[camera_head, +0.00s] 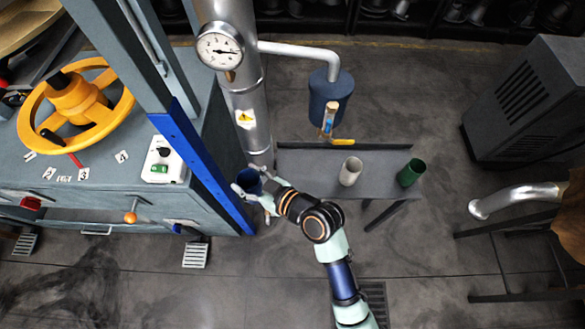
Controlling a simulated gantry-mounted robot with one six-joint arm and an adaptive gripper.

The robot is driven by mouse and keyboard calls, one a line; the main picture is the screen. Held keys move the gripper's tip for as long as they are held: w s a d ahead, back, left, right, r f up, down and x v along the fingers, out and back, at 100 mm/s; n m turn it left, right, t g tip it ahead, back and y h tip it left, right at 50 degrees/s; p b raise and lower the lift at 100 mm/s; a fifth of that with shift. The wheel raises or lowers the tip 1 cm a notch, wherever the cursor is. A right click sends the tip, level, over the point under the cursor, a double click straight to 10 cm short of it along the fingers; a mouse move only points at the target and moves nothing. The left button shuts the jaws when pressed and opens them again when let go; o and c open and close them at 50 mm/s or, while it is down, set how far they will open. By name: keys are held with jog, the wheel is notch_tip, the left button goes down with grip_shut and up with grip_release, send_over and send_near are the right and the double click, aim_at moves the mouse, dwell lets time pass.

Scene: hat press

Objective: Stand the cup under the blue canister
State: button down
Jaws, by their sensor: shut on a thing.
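The blue canister (326,108) hangs from a pipe above the bench, with a gauge tube and a yellow handle on its near side. A dark blue cup (249,181) is between the fingers of my gripper (251,188). My gripper is shut on it, at the left end of the grey bench (293,165), left of and nearer than the canister. The cup's lower part is partly hidden by the fingers. I cannot tell whether it touches the bench. A white cup (350,171) and a green cup (411,172) stand on the bench to the right.
A silver column (247,110) with a pressure gauge (220,50) rises just behind my gripper. A blue upright (200,165) and a grey machine with a yellow wheel (75,105) are close on the left. The bench between my gripper and the white cup looks clear.

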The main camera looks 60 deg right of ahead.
jog(key=s+d+f+m+g+h+b, duration=0.1)
jog(key=s+d+f+m+h, duration=0.15)
jog(key=s+d+f, duration=0.35)
jog(key=s+d+f+m+g+h+b, duration=0.1)
jog(key=s+d+f+m+h, duration=0.2)
jog(key=s, duration=0.6)
jog(key=s+d+f+m+h+b, duration=0.1)
jog(key=s+d+f+h, duration=0.2)
jog(key=s+d, duration=0.35)
jog(key=b+x, duration=0.2)
jog(key=x, duration=1.5)
jog(key=shift+w+r+b, duration=0.25)
jog(key=shift+w+b, duration=0.15)
jog(key=shift+c, duration=1.6)
grip_release()
jog(key=shift+a+r+y, duration=0.1)
jog(key=shift+y, duration=0.15)
